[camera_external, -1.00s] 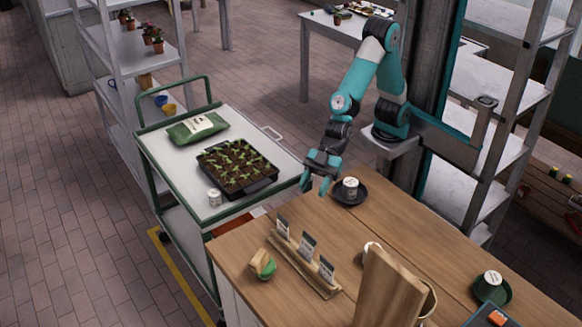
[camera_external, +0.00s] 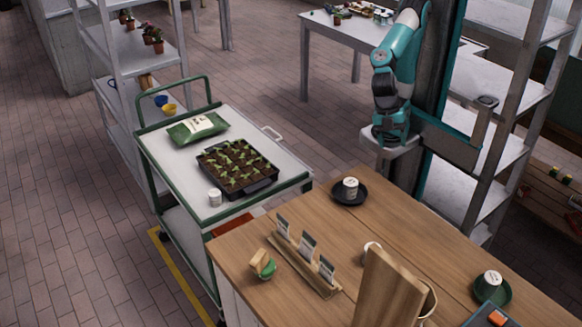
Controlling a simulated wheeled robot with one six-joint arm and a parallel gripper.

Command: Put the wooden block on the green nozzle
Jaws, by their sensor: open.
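The wooden block (camera_external: 258,261) is a small pale piece near the left front edge of the wooden table. The green nozzle (camera_external: 269,270) is right at it, on its lower right side, and partly covered by it. The two appear to touch, with the block looking tilted. At this size I cannot tell whether the block rests fully on the nozzle or leans against it. My arm is folded back over its mount beyond the table, well away from both. My gripper is hidden behind the arm.
A wooden holder with seed packets (camera_external: 304,259) stands right of the block. A dark saucer with a white-topped pot (camera_external: 351,189) is at the table's far edge. A tall wooden board (camera_external: 388,290) stands at the front. A cart with a seedling tray (camera_external: 238,190) adjoins the table's left.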

